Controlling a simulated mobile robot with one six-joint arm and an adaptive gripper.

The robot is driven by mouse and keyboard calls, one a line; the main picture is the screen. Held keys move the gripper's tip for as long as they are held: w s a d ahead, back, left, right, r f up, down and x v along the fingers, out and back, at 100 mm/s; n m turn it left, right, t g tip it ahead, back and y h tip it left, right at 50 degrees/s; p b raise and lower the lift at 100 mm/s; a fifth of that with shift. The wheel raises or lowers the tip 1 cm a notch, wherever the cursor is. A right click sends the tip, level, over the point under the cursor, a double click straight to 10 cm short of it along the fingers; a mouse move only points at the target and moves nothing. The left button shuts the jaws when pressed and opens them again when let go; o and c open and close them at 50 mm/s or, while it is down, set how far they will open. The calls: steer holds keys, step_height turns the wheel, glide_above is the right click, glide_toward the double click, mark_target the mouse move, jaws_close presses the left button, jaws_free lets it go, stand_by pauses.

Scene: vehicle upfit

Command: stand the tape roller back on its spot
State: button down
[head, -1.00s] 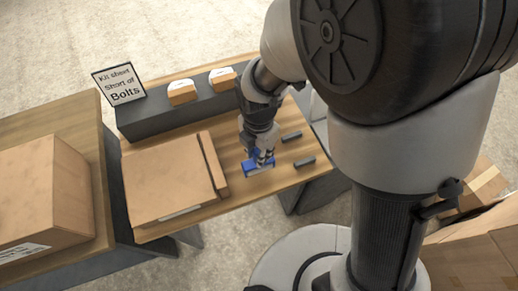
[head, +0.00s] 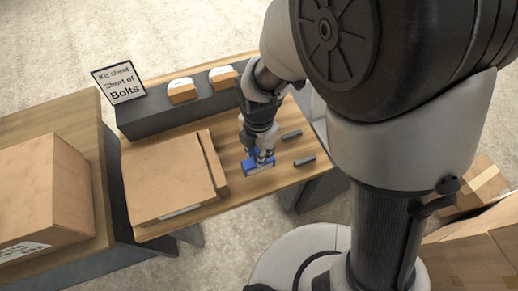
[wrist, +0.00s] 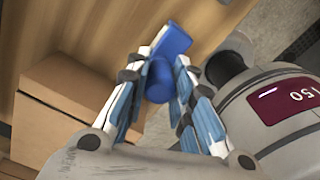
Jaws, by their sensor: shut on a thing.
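The blue tape roller (head: 250,167) is at the front part of the wooden table (head: 226,202), right of the flat cardboard box. My gripper (head: 261,160) is above it with its fingers closed around its upper part. In the wrist view, the blue roller (wrist: 160,81) sits between the two fingers of my gripper (wrist: 167,72). Its wider blue part shows beyond the fingertips over the wood. I cannot tell whether its underside touches the table. No marked spot for it is clearly visible.
Two dark grey bars (head: 304,160) lie on the table just right of the roller. A flat cardboard box (head: 168,180) is close on the left.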

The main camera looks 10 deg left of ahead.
steer(key=shift+f+b, duration=0.55)
steer(key=shift+f, duration=0.3)
steer(key=c, duration=1.3)
jaws_free()
steer(key=shift+r+p, duration=3.35)
steer(key=shift+r, duration=0.7)
